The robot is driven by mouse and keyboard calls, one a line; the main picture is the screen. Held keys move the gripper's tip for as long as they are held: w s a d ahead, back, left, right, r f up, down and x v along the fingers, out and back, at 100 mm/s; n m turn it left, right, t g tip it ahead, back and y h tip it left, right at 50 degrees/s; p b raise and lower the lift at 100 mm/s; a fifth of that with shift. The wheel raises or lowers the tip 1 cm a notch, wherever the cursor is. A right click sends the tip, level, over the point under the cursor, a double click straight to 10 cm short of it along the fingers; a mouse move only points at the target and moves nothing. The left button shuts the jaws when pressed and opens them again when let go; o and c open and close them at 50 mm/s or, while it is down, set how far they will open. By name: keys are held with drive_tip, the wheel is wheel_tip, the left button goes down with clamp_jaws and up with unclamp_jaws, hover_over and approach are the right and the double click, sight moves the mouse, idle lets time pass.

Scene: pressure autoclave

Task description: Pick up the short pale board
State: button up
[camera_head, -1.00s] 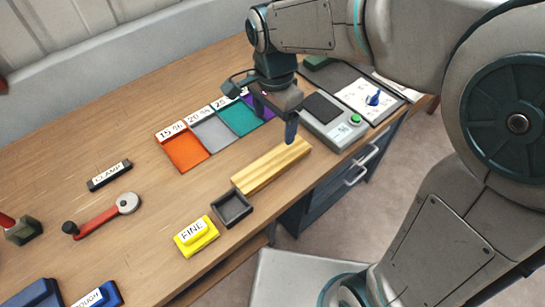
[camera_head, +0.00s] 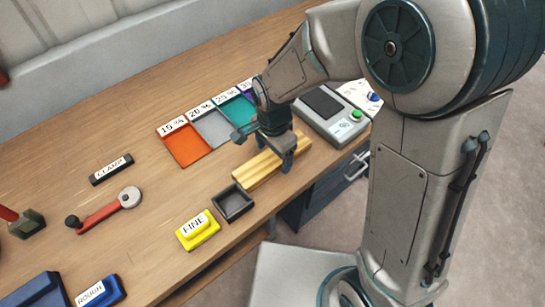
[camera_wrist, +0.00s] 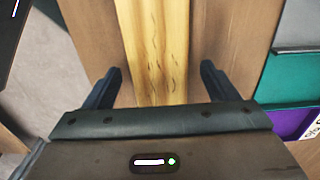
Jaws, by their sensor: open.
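The short pale board (camera_head: 257,170) lies flat on the wooden bench near its front edge. It also shows in the wrist view (camera_wrist: 155,50), running lengthwise between my two fingers. My gripper (camera_head: 275,160) is over the right part of the board, pointing down. In the wrist view my gripper (camera_wrist: 160,85) is open, with one finger on each side of the board and a gap on both sides. I cannot tell how far the fingertips are above the bench.
A small dark tray (camera_head: 233,203) and a yellow FINE block (camera_head: 198,230) stand left of the board. Orange (camera_head: 184,146), grey (camera_head: 212,128) and teal (camera_head: 238,112) labelled panels lie behind it. A grey device with a green button (camera_head: 335,113) stands to the right.

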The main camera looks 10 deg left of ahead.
drive_tip(key=shift+f, duration=0.1)
drive_tip(key=c, duration=1.2)
